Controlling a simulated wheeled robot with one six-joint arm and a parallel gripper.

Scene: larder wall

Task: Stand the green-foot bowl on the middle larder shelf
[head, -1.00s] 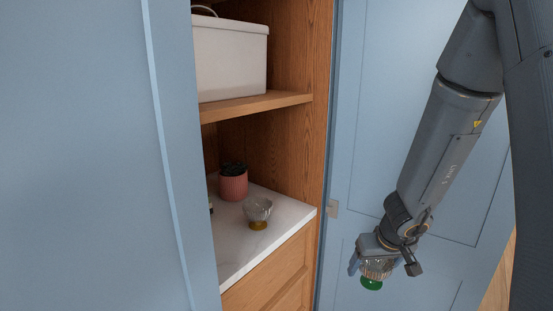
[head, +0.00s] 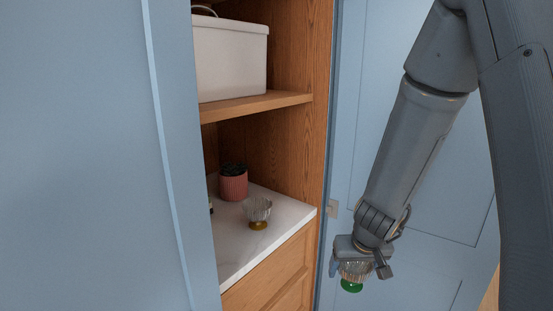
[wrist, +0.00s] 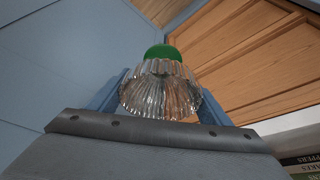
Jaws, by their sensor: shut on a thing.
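The green-foot bowl is a clear ribbed glass bowl (head: 354,271) with a green foot at its lower end. My gripper (head: 356,266) is shut on it and holds it in the air, foot downward, in front of the blue door, right of the larder. In the wrist view the bowl (wrist: 160,88) sits between the two blue fingers, its green foot pointing away from my gripper. The larder has a wooden shelf (head: 262,104) above a white marble-like surface (head: 262,243). Its left part is hidden by the left blue door.
A similar glass bowl with an amber foot (head: 257,211) and a pink pot with a dark plant (head: 233,185) stand on the marble surface. A white lidded box (head: 231,58) fills much of the wooden shelf. Blue doors (head: 90,160) flank the opening.

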